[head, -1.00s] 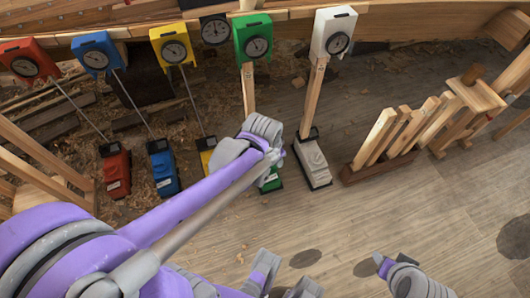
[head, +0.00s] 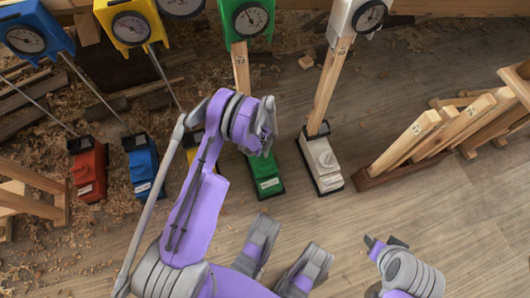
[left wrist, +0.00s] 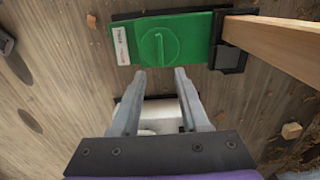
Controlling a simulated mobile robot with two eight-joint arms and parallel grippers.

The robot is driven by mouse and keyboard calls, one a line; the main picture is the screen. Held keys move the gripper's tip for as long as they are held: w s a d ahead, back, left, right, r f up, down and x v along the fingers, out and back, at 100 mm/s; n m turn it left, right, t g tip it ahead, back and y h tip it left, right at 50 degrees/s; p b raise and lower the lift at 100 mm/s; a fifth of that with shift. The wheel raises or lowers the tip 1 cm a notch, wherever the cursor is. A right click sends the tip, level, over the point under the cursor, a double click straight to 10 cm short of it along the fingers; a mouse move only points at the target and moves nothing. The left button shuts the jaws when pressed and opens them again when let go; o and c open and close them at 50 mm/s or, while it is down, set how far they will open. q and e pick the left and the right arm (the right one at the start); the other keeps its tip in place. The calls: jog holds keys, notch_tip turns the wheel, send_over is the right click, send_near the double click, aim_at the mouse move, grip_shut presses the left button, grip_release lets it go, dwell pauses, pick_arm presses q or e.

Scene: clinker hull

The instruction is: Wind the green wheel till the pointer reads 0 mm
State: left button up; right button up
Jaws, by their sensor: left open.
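The green unit (head: 266,178) is a small floor box beside the foot of a wooden post. Its round green wheel with a raised bar shows in the left wrist view (left wrist: 158,46). The green dial (head: 250,19) tops that post; its pointer is too small to read. My left gripper (left wrist: 159,73) is open and empty, its fingers apart and aimed at the wheel, with a gap visible to it. In the head view my left gripper (head: 268,130) is above the green unit and hides part of it. A grey part low right (head: 405,268) may be my right gripper; its jaws are unclear.
A white unit (head: 322,165) with its post and white dial (head: 368,16) stands right of the green one. Blue (head: 150,165) and red (head: 88,170) units are left; a yellow one is mostly hidden. A wooden rack (head: 410,145) is at right. Shavings litter the floor.

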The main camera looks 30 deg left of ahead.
aim_at(264, 160)
pick_arm(q)
notch_tip(264, 160, down, 11)
jog(key=b, duration=0.2)
jog(key=shift+b, duration=0.35)
grip_shut()
